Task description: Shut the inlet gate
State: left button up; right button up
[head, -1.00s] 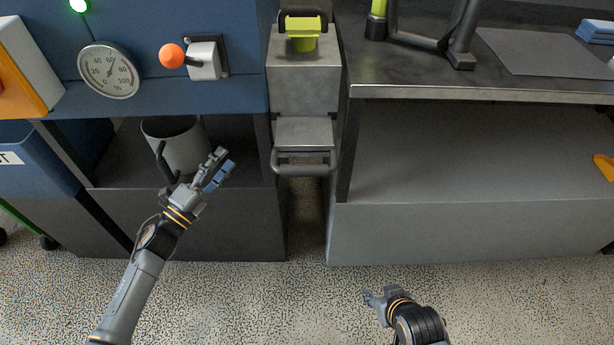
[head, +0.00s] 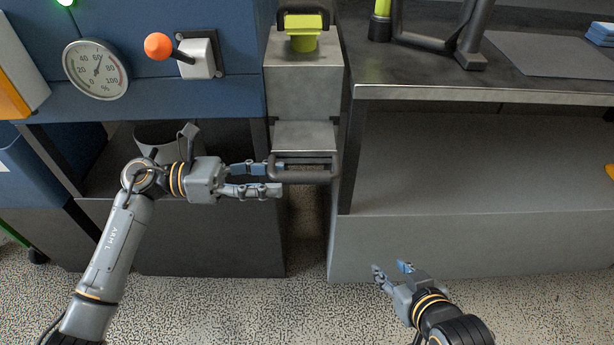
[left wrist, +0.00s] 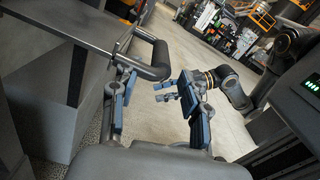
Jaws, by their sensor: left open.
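A flat metal slide (head: 305,136), which looks like the inlet gate, sticks out from a metal housing (head: 304,90) between the blue machine and the bench. A dark bar handle (head: 308,176) is at its front; the handle also shows in the left wrist view (left wrist: 150,62). My left gripper (head: 274,179) is open at the left end of the handle, one finger above the other in the head view. In the left wrist view the handle's end reaches between the finger tips; I cannot tell whether they touch. My right gripper (head: 391,268) is open and empty, low in front of the bench.
A lime-green block (head: 302,38) is on top of the housing. An orange-knobbed lever (head: 160,46) and a round dial (head: 96,69) are on the blue machine. A grey bucket (head: 155,140) stands behind my left arm. The bench (head: 480,92) is to the right.

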aim_at(307, 179)
pick_arm(q)
jog(key=d, duration=0.7)
grip_shut()
